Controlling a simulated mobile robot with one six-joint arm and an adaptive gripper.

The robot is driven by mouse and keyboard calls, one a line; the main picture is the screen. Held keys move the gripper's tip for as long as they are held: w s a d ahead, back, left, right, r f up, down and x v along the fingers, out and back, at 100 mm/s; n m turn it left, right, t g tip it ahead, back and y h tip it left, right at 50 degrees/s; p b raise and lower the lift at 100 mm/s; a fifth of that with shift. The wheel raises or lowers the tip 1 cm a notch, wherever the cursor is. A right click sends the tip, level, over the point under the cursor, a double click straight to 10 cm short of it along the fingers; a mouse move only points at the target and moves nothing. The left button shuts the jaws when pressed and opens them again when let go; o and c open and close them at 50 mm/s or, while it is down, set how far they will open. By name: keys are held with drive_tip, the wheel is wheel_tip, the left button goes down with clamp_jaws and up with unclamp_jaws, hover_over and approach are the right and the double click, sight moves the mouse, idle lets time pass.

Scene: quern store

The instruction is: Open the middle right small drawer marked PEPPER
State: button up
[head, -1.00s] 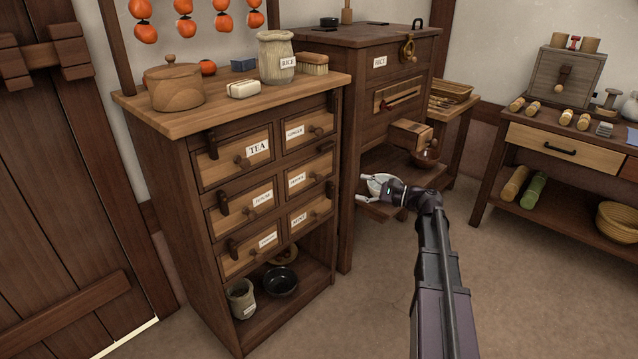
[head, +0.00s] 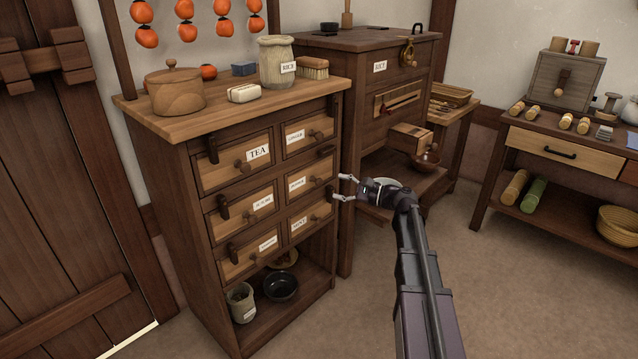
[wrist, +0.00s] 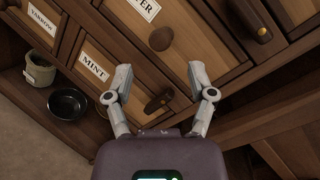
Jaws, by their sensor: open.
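The PEPPER drawer (head: 304,186) is the middle one in the right column of the small cabinet and looks shut. Its label, cut off at the top, shows in the wrist view (wrist: 146,8), above the MINT label (wrist: 94,65). My gripper (head: 338,187) is open and empty, just right of the PEPPER drawer. In the wrist view the gripper (wrist: 160,97) has a round wooden knob (wrist: 157,103) between and beyond its fingertips, seemingly on the panel with the MINT label. A darker rounded piece (wrist: 161,38) is below the PEPPER label. I see no contact.
Dark wooden latches (head: 223,206) stand on the cabinet front. A taller chest marked RICE (head: 345,150) stands close on the right, with a small box (head: 410,138) jutting out. Bowls (head: 281,286) sit on the low shelf. The floor to the right is open.

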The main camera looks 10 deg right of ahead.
sight(322, 183)
drive_tip(key=shift+x, duration=3.45)
drive_tip(key=shift+a, duration=0.1)
clamp_jaws()
